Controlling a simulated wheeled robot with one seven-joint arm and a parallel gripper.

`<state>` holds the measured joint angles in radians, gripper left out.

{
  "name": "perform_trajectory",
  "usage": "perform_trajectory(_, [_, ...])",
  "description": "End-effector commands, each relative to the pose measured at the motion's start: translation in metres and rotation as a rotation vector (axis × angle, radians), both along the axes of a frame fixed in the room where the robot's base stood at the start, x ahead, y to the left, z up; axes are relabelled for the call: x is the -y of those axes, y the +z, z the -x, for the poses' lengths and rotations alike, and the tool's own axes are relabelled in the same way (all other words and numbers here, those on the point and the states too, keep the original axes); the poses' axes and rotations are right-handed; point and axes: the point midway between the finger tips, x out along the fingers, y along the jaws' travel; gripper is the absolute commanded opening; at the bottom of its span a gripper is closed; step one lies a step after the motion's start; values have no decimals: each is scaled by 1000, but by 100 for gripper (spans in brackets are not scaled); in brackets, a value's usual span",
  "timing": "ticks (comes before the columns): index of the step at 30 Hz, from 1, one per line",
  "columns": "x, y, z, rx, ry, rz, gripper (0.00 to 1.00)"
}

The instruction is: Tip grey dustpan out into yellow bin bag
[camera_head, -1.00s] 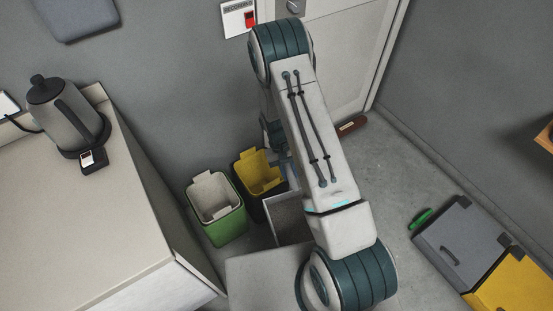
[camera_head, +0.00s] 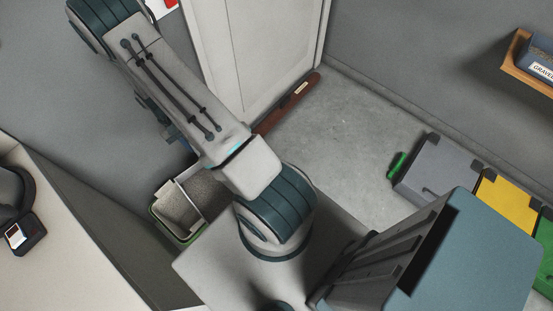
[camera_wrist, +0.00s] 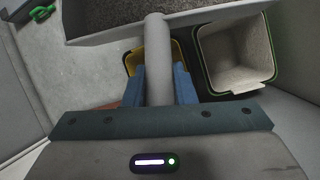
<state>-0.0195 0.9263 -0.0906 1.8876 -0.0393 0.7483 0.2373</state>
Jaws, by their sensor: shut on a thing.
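The grey dustpan (camera_wrist: 110,36) is at the top of the wrist view, with dark speckled dirt in its pan. My gripper (camera_wrist: 158,92) is shut on its round pale handle, with a blue finger on each side. The yellow bin bag (camera_wrist: 134,63) shows only in part, below the dustpan and behind the handle and fingers. In the head view my arm covers the yellow bin bag. A pale edge and speckled inside of the dustpan (camera_head: 204,188) show there beside my arm. Whether the dustpan overlaps the bag's opening cannot be told.
A green bin with a pale liner (camera_wrist: 236,55) stands right of the yellow one; it also shows in the head view (camera_head: 163,222). A counter (camera_head: 50,240) is at left. Grey and yellow boxes (camera_head: 437,165) stand at right.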

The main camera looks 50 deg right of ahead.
Motion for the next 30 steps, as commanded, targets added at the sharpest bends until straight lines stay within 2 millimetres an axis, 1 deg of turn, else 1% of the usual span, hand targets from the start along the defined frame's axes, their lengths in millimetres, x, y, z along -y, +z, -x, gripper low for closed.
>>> perform_trajectory(1, [10, -20, 2, 2, -73, 0, 0])
perform_trajectory(8, [49, -47, 16, 2, -401, -1, 0])
perform_trajectory(14, [85, -71, 33, 1, -697, -1, 0])
perform_trajectory(21, [123, -101, 56, 2, -1047, -1, 0])
perform_trajectory(30, [162, -140, 91, 1, -1479, -2, 0])
